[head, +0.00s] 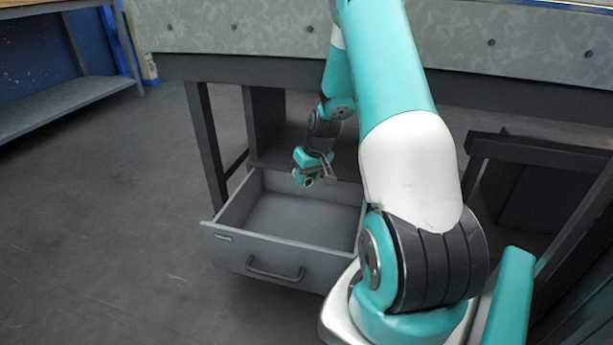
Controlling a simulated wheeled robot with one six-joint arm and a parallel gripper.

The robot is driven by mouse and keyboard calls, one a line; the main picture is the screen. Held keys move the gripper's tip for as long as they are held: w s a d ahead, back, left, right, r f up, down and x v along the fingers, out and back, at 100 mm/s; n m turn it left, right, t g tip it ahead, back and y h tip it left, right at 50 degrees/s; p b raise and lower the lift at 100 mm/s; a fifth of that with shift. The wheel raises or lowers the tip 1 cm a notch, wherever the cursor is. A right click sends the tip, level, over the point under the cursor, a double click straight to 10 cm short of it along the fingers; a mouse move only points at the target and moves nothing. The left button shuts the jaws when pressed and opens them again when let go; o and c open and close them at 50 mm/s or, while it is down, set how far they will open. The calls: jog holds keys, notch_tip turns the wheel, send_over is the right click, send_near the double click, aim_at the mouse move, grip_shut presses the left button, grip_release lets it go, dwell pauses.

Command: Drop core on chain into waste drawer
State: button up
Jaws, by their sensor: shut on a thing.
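The waste drawer (225,250) is a grey open-topped drawer, pulled out below the bench, with a dark handle on its front. Its visible floor looks empty; my arm hides its right side. My gripper (316,180) hangs over the rear right part of the drawer, around the height of its back edge or above. It is shut on a small roundish thing, which looks like the core (308,182); its end shows small and brownish between the fingers. No chain can be made out.
The speckled machine panel (250,28) and its dark frame run above the drawer. A dark leg (207,145) stands left of the drawer. A dark open cabinet frame (530,150) is at the right. A grey shelf (60,105) stands far left. The floor left of the drawer is clear.

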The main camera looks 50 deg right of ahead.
jog(key=o, duration=1)
jog(key=shift+c, duration=0.2)
jog(key=shift+r, duration=0.1)
jog(key=a+p+v, duration=0.1)
jog(key=p+v, duration=0.7)
jog(key=v, duration=0.9)
jog(key=shift+d+p, duration=0.3)
jog(key=shift+d, duration=0.2)
jog(key=shift+r, duration=0.2)
